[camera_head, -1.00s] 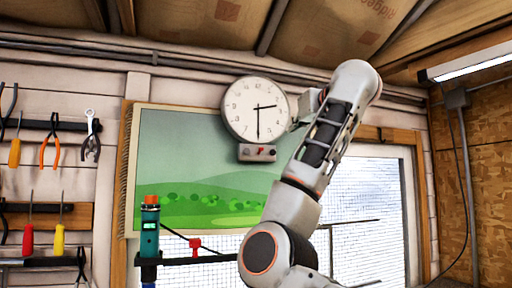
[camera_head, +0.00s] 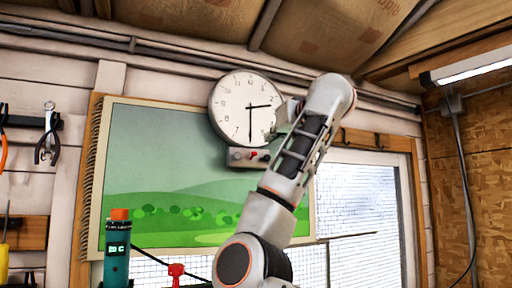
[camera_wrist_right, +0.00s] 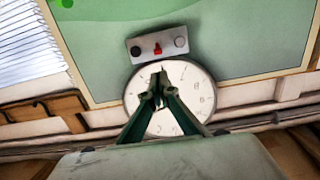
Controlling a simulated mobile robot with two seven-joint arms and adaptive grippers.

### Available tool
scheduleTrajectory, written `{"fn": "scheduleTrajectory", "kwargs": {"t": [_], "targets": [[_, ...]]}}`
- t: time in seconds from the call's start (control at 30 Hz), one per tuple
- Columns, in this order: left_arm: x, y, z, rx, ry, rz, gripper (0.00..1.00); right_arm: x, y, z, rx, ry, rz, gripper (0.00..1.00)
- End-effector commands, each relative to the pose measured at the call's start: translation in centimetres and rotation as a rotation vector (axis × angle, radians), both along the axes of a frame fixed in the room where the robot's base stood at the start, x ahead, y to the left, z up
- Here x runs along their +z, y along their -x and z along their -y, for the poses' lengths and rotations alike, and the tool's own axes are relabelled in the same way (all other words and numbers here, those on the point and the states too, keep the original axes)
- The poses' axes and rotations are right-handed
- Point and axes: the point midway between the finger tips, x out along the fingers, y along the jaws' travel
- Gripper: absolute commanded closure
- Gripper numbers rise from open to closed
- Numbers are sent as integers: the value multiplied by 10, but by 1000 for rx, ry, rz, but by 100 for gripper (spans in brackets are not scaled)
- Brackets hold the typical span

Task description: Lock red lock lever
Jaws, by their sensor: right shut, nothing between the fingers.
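A grey box (camera_head: 249,157) hangs under the wall clock. It carries a small red lever (camera_head: 253,155) between two knobs. In the right wrist view the red lever (camera_wrist_right: 157,48) stands at the box's middle, between a dark and a grey knob. My right gripper (camera_head: 284,126) is at the clock's right edge in the head view, partly hidden by its own arm. In the wrist view the right gripper (camera_wrist_right: 160,82) is shut and empty, its fingertips in front of the clock face, apart from the box in the picture. My left gripper is not in view.
The round clock (camera_head: 246,108) hangs over a green landscape picture (camera_head: 160,165). A teal device with an orange top (camera_head: 117,250) and a red clamp (camera_head: 176,271) stand below. A window is at right. Pliers hang at left.

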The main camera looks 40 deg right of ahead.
Motion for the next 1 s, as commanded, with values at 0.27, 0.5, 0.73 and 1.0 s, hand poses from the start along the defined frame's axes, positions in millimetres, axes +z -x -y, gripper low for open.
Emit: {"fn": "scheduleTrajectory", "kwargs": {"t": [0.27,0.5,0.73,1.0], "targets": [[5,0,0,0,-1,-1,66,-1,-16,6,-1,0,-4,100],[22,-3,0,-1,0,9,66,-4,-56,18,-2,1,-5,100],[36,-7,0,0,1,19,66,-7,-85,27,-1,1,-3,100],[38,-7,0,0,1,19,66,-9,-96,30,1,1,-1,100]]}}
